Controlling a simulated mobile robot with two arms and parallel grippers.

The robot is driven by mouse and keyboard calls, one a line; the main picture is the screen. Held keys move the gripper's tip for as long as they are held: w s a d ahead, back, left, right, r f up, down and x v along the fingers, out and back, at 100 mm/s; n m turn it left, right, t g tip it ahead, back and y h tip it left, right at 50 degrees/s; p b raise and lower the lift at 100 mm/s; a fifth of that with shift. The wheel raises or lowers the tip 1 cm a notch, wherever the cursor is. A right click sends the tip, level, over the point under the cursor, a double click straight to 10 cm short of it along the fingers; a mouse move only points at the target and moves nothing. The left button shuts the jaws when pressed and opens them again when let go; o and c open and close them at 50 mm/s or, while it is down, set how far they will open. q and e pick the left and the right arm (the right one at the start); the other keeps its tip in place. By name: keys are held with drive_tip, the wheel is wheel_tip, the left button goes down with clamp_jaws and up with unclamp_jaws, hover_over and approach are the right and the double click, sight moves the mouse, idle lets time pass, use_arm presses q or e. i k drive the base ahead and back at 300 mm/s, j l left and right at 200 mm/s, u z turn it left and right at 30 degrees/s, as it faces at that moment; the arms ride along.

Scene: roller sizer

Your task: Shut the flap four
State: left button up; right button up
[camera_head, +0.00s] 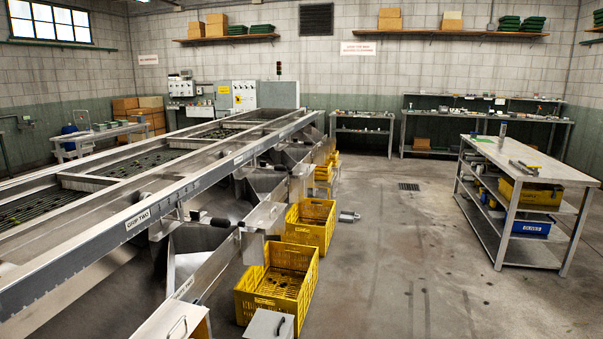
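The steel roller sizer (110,235) runs from the lower left toward the back wall. Steel chutes (205,235) line its right side. Small metal plates (264,216) stand at several chute ends, and I cannot tell which is flap four or whether it is open. A label reading something like "two" (138,219) is on the side rail, and a farther label (238,160) is too small to read. Neither of my grippers is in view.
Yellow crates (310,224) stand on the floor below the chutes; the nearest crate (279,282) holds some dark bits. A small grey object (348,216) lies right of them. A workbench (525,160) stands at the right.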

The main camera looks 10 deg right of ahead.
sight(302, 170)
drive_tip(key=i+l+z, duration=0.35)
drive_tip(key=i+l, duration=0.75)
drive_tip(key=i+l+z, duration=0.1)
drive_tip(key=i+z, duration=0.2)
drive_tip(key=i, duration=1.9)
drive_tip(key=i+u, duration=0.1)
drive_tip(key=i, duration=0.95)
drive_tip(key=i+l+u, duration=0.1)
drive_tip(key=i, duration=0.95)
drive_tip(key=i+u, duration=0.4)
drive_tip(key=i+l+u, duration=0.25)
drive_tip(key=i+u, duration=0.2)
drive_tip(key=i, duration=0.15)
